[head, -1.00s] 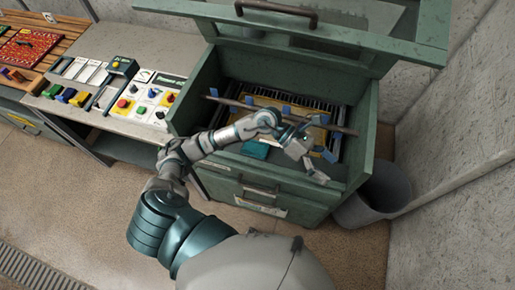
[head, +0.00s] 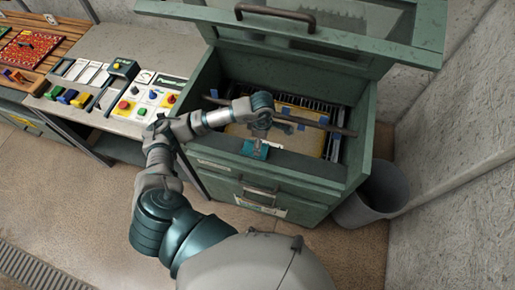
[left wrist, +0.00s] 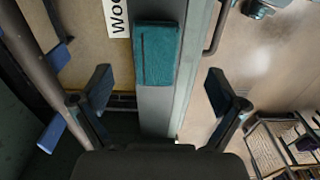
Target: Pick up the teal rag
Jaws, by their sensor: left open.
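The teal rag (head: 255,150) is a small folded cloth lying at the front rim of the open green cabinet (head: 330,200). In the left wrist view the rag (left wrist: 156,53) lies flat across the narrow rim, ahead of my fingers and roughly centred between them. My left gripper (left wrist: 163,90) is open and empty, its two blue-tipped fingers spread wide on either side of the rim. In the head view my wrist is above and just behind the rag and hides much of the gripper. My right gripper is not in view.
The cabinet's lid (head: 400,45) stands raised at the back. A long dark bar (head: 318,124) crosses the opening above a tan board (head: 298,137). A control panel (head: 146,96) is on the counter to the left, and a grey bin (head: 375,195) stands to the right.

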